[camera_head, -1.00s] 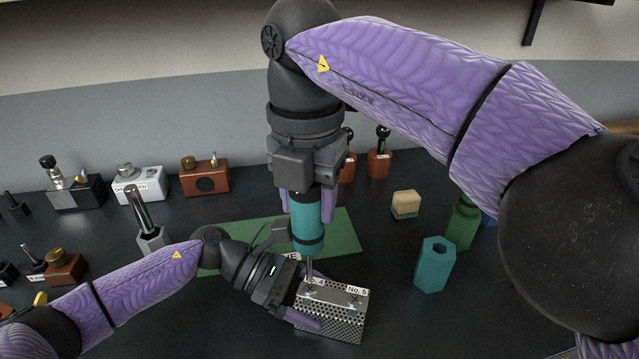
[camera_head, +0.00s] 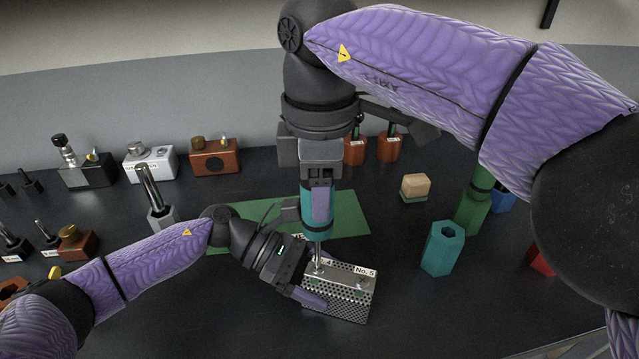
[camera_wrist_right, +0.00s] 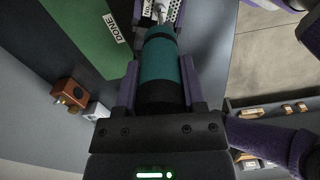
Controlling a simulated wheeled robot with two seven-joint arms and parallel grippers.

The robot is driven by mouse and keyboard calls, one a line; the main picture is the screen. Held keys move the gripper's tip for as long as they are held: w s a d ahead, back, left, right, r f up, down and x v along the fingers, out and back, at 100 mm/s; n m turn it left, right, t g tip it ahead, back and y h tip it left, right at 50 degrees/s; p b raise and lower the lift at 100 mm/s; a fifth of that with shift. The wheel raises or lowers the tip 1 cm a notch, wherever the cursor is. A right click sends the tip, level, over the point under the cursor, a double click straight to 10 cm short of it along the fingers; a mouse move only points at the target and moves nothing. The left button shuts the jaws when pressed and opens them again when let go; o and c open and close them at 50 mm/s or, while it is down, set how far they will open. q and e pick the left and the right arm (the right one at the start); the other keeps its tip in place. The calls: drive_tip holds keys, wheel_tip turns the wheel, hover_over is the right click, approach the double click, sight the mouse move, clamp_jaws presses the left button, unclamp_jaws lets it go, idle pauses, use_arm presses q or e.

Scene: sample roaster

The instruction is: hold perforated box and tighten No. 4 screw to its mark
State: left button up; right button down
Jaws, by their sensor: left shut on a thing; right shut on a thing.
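The perforated box (camera_head: 345,305) stands on the dark table with a metal top plate and a "No. 5" label. My left gripper (camera_head: 312,290) is shut on its left side. My right gripper (camera_head: 319,200) is shut on a teal screwdriver (camera_head: 316,222), upright above the box. The driver's shaft (camera_head: 317,253) reaches down to the top plate at the No. 4 position; the No. 4 label is partly covered. Whether the tip sits in the screw, and the screw's mark, are too small to tell. In the right wrist view the teal driver (camera_wrist_right: 160,65) lies between the fingers (camera_wrist_right: 160,85).
A green mat (camera_head: 350,215) lies behind the box; its "DONE" label (camera_wrist_right: 113,28) shows in the wrist view. A teal hexagonal holder (camera_head: 442,248), a green holder (camera_head: 473,208) and a beige block (camera_head: 415,187) stand right. Several small devices line the back left.

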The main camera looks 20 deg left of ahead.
drive_tip(key=shift+n, duration=0.3)
drive_tip(key=shift+r, duration=1.15)
use_arm(q)
drive_tip(key=o, duration=1.3)
drive_tip(key=shift+c, duration=0.2)
drive_tip(key=shift+a, duration=0.1)
